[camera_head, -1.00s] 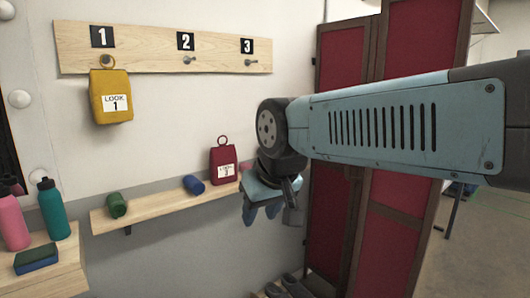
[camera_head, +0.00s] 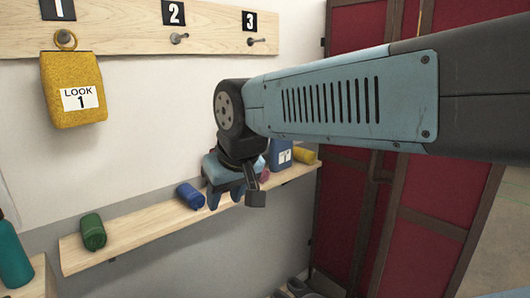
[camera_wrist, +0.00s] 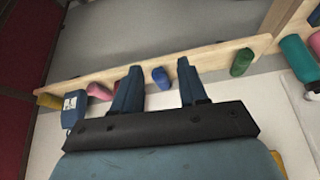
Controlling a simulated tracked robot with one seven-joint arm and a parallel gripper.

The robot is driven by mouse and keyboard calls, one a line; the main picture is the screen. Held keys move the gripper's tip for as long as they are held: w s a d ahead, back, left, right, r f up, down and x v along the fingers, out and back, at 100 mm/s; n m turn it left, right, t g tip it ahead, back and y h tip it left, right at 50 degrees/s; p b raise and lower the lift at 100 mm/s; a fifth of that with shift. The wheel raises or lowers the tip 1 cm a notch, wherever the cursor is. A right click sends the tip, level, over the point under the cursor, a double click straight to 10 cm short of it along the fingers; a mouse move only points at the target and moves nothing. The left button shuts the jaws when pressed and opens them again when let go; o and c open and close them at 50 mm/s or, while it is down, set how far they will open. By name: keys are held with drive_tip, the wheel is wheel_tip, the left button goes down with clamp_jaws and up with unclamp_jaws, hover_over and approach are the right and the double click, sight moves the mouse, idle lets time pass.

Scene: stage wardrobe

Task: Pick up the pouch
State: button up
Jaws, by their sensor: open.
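A yellow pouch (camera_head: 72,88) labelled LOOK 1 hangs by its ring on the hook under number 1. A blue pouch (camera_head: 281,155) with a white label stands on the wooden shelf (camera_head: 140,232), just right of my gripper; it also shows at the left in the wrist view (camera_wrist: 70,112). The red pouch labelled LOOK 3 is not clearly visible now; my gripper covers that part of the shelf. My gripper (camera_head: 232,198) is open, fingers pointing down near the shelf. In the wrist view, its two fingers (camera_wrist: 159,66) stand apart with nothing clearly held between them.
The shelf also bears a green cylinder (camera_head: 92,231), a blue cylinder (camera_head: 190,195), a yellow cylinder (camera_head: 304,155) and a pink item (camera_wrist: 100,91). Hooks 2 (camera_head: 179,38) and 3 (camera_head: 252,41) are empty. A teal bottle (camera_head: 12,255) stands at left; a red folding screen (camera_head: 345,215) stands right.

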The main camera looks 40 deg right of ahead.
drive_tip(key=shift+a, duration=0.15)
drive_tip(key=shift+o, duration=0.5)
drive_tip(key=o, duration=0.6)
drive_tip(key=w, duration=0.1)
drive_tip(key=w+d+r+m, duration=0.1)
drive_tip(key=w, duration=0.1)
drive_tip(key=w+d+r+m, duration=0.1)
drive_tip(key=w, duration=0.1)
drive_tip(key=shift+w, duration=0.2)
drive_tip(key=shift+c, duration=0.2)
drive_tip(key=m+g+h, duration=0.4)
drive_tip(key=m+h, duration=0.5)
drive_tip(key=m, duration=0.5)
approach(272, 145)
wheel_tip(272, 145, up, 4)
drive_tip(key=d, duration=0.1)
drive_tip(key=x, duration=0.8)
drive_tip(key=shift+w+d+f, duration=0.15)
drive_tip(key=shift+w+f, duration=0.1)
drive_tip(key=shift+f, duration=0.1)
drive_tip(key=shift+x, duration=2.65)
